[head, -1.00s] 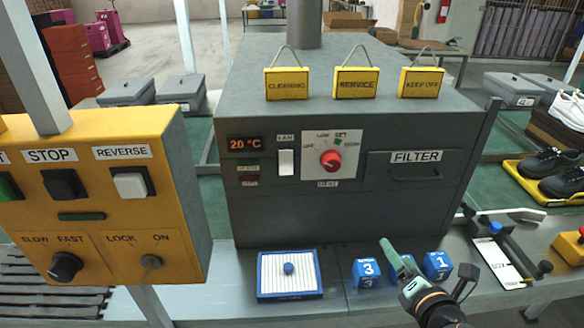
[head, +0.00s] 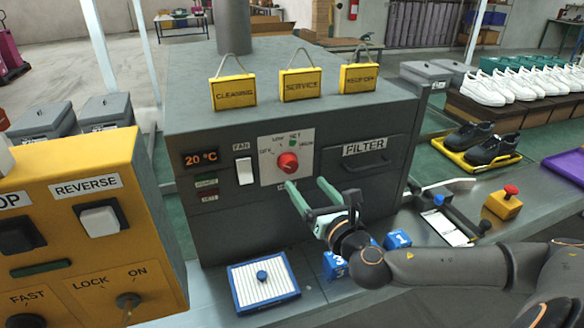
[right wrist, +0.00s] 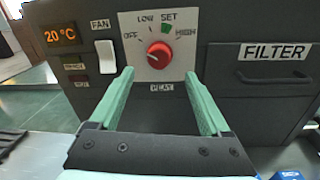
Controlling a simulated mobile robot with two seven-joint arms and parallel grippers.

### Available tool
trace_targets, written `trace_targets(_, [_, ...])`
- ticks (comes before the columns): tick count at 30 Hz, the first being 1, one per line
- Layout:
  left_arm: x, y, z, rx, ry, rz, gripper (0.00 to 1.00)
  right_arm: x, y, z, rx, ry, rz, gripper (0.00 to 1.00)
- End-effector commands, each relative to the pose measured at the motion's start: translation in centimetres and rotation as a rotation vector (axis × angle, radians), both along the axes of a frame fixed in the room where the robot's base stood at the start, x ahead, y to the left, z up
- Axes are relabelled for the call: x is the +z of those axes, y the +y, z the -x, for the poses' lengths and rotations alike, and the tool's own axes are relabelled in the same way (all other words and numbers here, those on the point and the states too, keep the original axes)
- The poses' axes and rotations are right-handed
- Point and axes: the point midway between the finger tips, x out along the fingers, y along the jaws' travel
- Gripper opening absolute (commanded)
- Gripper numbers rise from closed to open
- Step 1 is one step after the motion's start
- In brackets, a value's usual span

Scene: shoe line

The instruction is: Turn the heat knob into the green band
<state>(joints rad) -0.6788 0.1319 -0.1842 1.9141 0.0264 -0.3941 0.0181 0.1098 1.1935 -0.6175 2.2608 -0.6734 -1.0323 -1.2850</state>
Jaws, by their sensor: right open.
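The red heat knob (head: 287,163) sits on a white dial plate on the front of the dark grey machine. In the right wrist view the knob (right wrist: 159,55) has a pale mark that seems to point left, towards OFF. The green band (right wrist: 166,29) lies under the word SET, above the knob and between LOW and HIGH. My right gripper (head: 304,183) is open and empty, its green fingers pointing at the panel just below the knob. In the right wrist view the fingertips (right wrist: 159,72) stand either side of the knob's line, apart from it. My left gripper is out of view.
The display (head: 200,158) reads 20 °C, beside the white fan switch (head: 244,171). The filter handle (head: 367,165) is right of the dial. A yellow control box (head: 95,240) stands at left. Blue numbered blocks (head: 398,239) and a blue-framed tray (head: 240,299) lie below.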

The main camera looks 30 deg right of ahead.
Motion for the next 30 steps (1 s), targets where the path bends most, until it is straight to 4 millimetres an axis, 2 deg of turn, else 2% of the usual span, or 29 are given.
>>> trace_targets(6, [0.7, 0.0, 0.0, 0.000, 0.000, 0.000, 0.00, 0.2, -0.7, -4.2, -0.001, -0.003, -0.003, 0.81])
trace_targets(12, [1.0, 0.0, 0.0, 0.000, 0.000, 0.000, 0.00, 0.1, -1.1, -6.7, -0.001, 0.000, -0.002, 0.81])
trace_targets(18, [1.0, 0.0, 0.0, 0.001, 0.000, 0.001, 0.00, 0.0, -1.2, -7.6, 0.001, 0.001, -0.001, 0.81])
trace_targets(25, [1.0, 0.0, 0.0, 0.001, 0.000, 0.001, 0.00, 0.0, -1.2, -7.6, 0.001, 0.001, -0.001, 0.81])
trace_targets(26, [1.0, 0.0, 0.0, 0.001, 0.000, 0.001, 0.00, 0.0, -1.2, -7.6, 0.001, 0.001, -0.001, 0.80])
trace_targets(30, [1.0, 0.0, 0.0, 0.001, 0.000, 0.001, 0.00, 0.0, -1.2, -7.6, 0.001, 0.001, -0.001, 0.64])
